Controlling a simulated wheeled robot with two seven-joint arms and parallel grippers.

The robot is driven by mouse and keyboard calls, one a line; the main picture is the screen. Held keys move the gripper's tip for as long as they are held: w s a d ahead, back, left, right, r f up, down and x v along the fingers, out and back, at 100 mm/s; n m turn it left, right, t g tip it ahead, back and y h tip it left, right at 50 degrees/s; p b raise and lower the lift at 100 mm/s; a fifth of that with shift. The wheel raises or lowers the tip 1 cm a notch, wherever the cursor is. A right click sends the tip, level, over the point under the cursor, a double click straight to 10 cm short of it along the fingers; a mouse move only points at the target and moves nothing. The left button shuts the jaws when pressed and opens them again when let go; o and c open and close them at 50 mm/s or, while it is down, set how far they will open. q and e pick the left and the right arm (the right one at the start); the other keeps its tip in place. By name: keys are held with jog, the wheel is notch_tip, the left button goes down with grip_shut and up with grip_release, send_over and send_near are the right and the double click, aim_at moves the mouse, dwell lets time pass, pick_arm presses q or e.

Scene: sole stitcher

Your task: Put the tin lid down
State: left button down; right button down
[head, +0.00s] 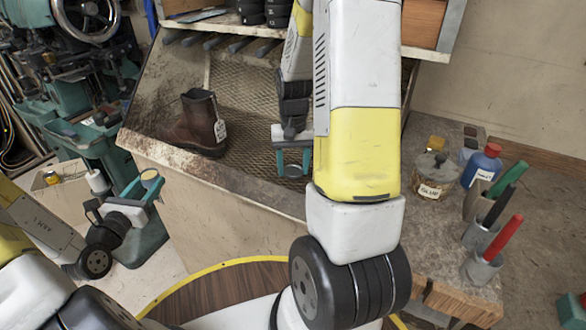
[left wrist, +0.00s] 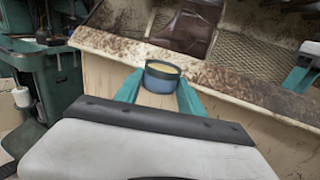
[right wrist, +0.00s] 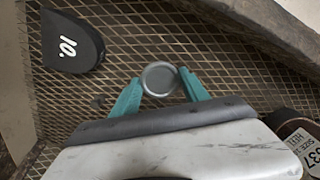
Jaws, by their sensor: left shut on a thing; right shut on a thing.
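My right gripper (head: 293,160) is shut on the tin lid (right wrist: 160,77), a small round grey disc seen between its teal fingers in the right wrist view. It is over the mesh surface (head: 245,85) of the bench; I cannot tell whether the lid touches the mesh. My left gripper (head: 143,190) is shut on a small open tin (left wrist: 162,76), blue-grey with a yellowish inside. It holds the tin in front of the bench's front panel, off to the left. The tin's top also shows in the head view (head: 149,174).
A brown boot (head: 200,125) with a white tag stands on the mesh left of my right gripper. A black heel piece marked 10 (right wrist: 70,40) lies on the mesh. A glue jar (head: 434,175), a blue bottle (head: 482,165) and colored-handled tools in cups (head: 483,265) stand at right.

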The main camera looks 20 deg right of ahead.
jog(key=shift+f, duration=0.4)
jog(key=shift+f, duration=0.1)
jog(key=shift+s+f, duration=0.1)
jog(key=shift+f, duration=0.4)
jog(key=c, duration=0.6)
grip_release()
jog(key=shift+o, duration=0.2)
jog(key=shift+s, duration=0.1)
jog(key=shift+f, duration=0.1)
jog(key=shift+d, duration=0.1)
